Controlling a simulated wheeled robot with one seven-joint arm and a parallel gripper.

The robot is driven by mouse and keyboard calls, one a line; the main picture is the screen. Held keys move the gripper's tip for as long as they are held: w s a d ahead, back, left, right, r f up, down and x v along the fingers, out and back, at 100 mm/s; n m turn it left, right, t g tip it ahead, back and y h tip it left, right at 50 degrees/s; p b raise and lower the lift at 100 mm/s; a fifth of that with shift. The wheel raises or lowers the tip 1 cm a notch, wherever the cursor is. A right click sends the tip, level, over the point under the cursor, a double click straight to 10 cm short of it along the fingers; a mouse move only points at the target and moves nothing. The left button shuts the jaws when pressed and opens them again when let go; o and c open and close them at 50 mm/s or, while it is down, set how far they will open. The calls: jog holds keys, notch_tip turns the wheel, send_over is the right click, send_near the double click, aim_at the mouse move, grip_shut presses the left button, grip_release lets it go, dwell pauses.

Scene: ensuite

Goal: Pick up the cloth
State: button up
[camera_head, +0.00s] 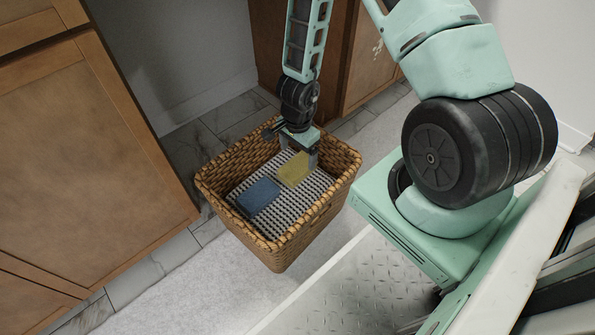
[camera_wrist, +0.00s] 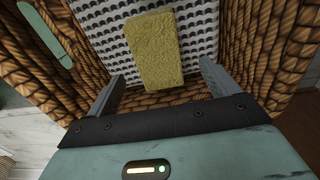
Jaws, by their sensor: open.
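A yellow, rough-textured flat rectangular piece (camera_head: 294,171) lies in the wicker basket (camera_head: 283,252), on a black-and-white patterned bottom (camera_head: 291,211). It also shows in the wrist view (camera_wrist: 151,48). A blue flat rectangular piece (camera_head: 258,196) lies beside it in the head view. I cannot tell for sure which piece is the cloth. My gripper (camera_head: 298,153) is open and reaches down into the basket near its far side. In the wrist view the yellow piece shows between and beyond the fingers (camera_wrist: 163,76), and nothing is held.
The basket's woven walls rise close around my gripper. The basket stands on a pale floor (camera_head: 185,285). A wooden cabinet (camera_head: 90,150) is at the left and another (camera_head: 370,60) behind. My own base is to the right.

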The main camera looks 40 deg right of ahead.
aim_at(297, 165)
jog(key=f+b, duration=0.4)
jog(key=f, duration=0.1)
jog(key=shift+s+a, duration=0.15)
jog(key=shift+a, duration=0.05)
jog(key=shift+r, duration=0.1)
jog(key=c, duration=1.1)
